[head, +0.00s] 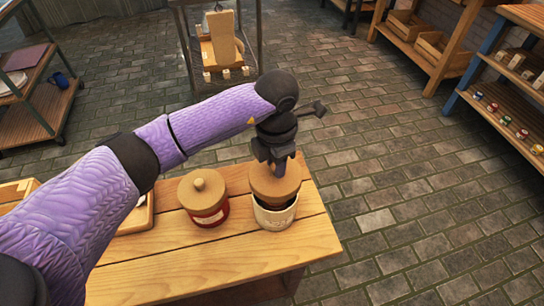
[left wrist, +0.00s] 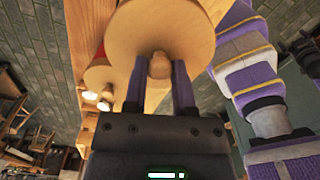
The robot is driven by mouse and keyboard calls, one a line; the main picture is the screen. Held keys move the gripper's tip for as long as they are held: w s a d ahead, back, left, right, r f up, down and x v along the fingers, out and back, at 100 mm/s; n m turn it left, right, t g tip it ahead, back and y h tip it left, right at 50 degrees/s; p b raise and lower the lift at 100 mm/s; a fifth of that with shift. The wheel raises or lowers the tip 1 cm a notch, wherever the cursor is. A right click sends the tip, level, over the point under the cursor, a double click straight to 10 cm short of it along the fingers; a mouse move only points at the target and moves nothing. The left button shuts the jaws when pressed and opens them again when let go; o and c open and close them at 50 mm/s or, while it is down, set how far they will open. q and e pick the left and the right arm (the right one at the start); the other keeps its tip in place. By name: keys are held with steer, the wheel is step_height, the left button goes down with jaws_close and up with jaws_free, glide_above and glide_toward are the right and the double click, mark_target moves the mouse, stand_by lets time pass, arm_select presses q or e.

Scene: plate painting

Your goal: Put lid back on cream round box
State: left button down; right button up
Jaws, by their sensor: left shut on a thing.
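The cream round box (head: 274,215) stands upright near the right end of the wooden table, its dark opening partly showing. Its wooden lid (head: 275,184) is held above the opening, tilted, with a dark gap along the front right. My left gripper (head: 279,168) is shut on the lid's knob from above. In the left wrist view, the two fingers (left wrist: 158,82) stand on both sides of the round knob (left wrist: 159,65), with the lid's disc (left wrist: 160,28) beyond. Whether the lid touches the rim at the back is hidden. My right gripper is not in view.
A red round box (head: 207,213) with its wooden lid (head: 203,190) on stands just left of the cream box. A wooden tray (head: 143,219) lies farther left, partly behind my arm. The table (head: 230,256) is bare in front. Shelves stand along the far right (head: 510,100).

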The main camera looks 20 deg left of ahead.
mark_target(275, 178)
arm_select(q)
step_height(275, 178, down, 5)
steer(key=b, duration=0.4)
steer(key=shift+f, duration=0.2)
steer(key=shift+f+b, duration=0.4)
steer(key=shift+f, duration=0.2)
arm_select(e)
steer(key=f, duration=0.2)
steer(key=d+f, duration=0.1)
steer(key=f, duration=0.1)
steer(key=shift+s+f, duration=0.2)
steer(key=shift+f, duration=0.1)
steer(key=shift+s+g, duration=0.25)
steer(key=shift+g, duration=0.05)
arm_select(q)
steer(key=shift+r, duration=0.1)
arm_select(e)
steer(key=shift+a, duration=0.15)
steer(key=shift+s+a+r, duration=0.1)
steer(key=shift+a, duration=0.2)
